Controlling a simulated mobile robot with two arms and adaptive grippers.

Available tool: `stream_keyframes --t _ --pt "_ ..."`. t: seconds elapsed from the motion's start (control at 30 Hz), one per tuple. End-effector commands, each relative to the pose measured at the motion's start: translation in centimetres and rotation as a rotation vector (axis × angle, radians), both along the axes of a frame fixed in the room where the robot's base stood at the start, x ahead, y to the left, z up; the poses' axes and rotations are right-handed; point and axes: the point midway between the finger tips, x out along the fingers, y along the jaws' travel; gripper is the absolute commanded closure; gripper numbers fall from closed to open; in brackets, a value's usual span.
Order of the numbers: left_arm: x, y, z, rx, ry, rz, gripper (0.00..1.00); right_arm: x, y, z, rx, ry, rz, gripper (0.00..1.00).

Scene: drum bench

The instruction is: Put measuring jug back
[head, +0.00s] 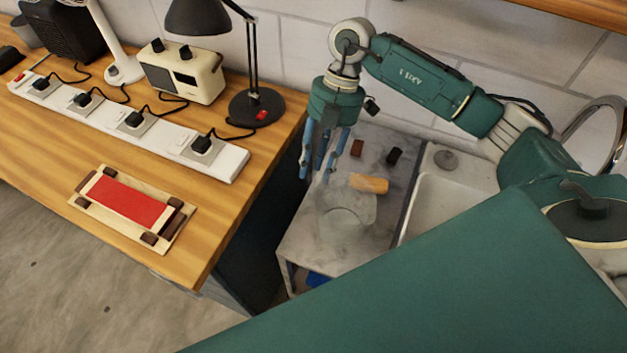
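A clear, see-through measuring jug (347,217) stands on the grey marbled counter, left of the sink. Its outline is faint, and its handle cannot be made out clearly. My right gripper (320,172) hangs down over the counter, at the jug's upper left in the head view. Its blue fingers are spread apart with nothing visible between them. My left gripper is out of view.
The white sink (440,190) is to the right. The wooden bench (205,240) at left holds a power strip (140,128), radio (184,72) and black lamp (257,106).

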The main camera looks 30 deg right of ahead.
Motion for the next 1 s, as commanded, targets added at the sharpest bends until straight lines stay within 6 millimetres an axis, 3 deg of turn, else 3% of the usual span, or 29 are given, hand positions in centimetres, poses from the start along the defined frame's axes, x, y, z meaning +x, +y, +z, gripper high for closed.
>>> stream_keyframes --t 0.2,0.4,1.0 --pt "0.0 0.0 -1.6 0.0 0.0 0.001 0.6 1.0 -1.5 4.0 0.0 -0.004 -0.001 0.69" --pt "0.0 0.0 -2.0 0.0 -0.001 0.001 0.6 1.3 -2.2 6.2 0.0 -0.001 -0.002 0.69" --pt "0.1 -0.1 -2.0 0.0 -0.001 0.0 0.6 1.3 -2.3 6.6 0.002 0.002 0.0 0.69"
